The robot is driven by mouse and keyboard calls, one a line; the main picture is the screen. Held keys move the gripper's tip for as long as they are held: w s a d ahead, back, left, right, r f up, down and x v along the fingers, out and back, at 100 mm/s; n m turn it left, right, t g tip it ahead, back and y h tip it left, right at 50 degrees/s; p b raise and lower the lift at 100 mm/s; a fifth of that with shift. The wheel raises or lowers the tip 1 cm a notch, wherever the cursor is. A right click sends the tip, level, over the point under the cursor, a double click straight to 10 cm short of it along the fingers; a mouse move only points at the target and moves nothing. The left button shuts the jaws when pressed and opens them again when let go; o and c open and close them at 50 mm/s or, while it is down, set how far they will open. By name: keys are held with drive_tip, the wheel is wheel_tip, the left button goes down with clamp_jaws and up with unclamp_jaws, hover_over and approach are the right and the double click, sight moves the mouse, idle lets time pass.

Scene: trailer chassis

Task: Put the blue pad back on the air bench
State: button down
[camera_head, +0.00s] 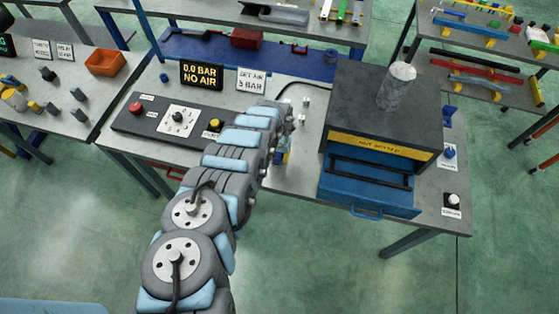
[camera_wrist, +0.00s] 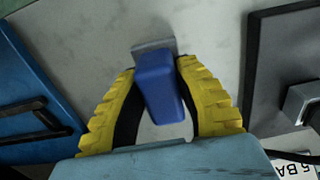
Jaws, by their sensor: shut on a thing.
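The blue pad (camera_wrist: 158,85) is a blue block with a grey strip at its far end. In the wrist view it sits between the yellow fingers of my gripper (camera_wrist: 160,95), which are closed on its sides. Pale bench surface (camera_wrist: 215,45) shows beyond it; I cannot tell whether the pad touches it. In the head view my gripper (camera_head: 281,156) is low over the air bench (camera_head: 292,182), between the control panel and the dark drawer box. There my arm mostly hides the pad.
Left are a display (camera_head: 201,76) reading "0.0 BAR NO AIR" and a control panel (camera_head: 170,118). Bare bench lies in front of my gripper.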

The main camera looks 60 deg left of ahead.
sight(279, 161)
drive_tip(key=shift+w+a+f+b, duration=0.15)
drive_tip(key=shift+f+b, duration=0.4)
drive_tip(key=shift+b, duration=0.05)
drive_tip(key=shift+f+b, duration=1.2)
drive_tip(key=shift+f, duration=0.05)
drive_tip(key=shift+f, duration=0.1)
drive_tip(key=c, duration=0.9)
unclamp_jaws()
drive_tip(key=shift+a+r, duration=0.1)
drive_tip(key=shift+r, duration=6)
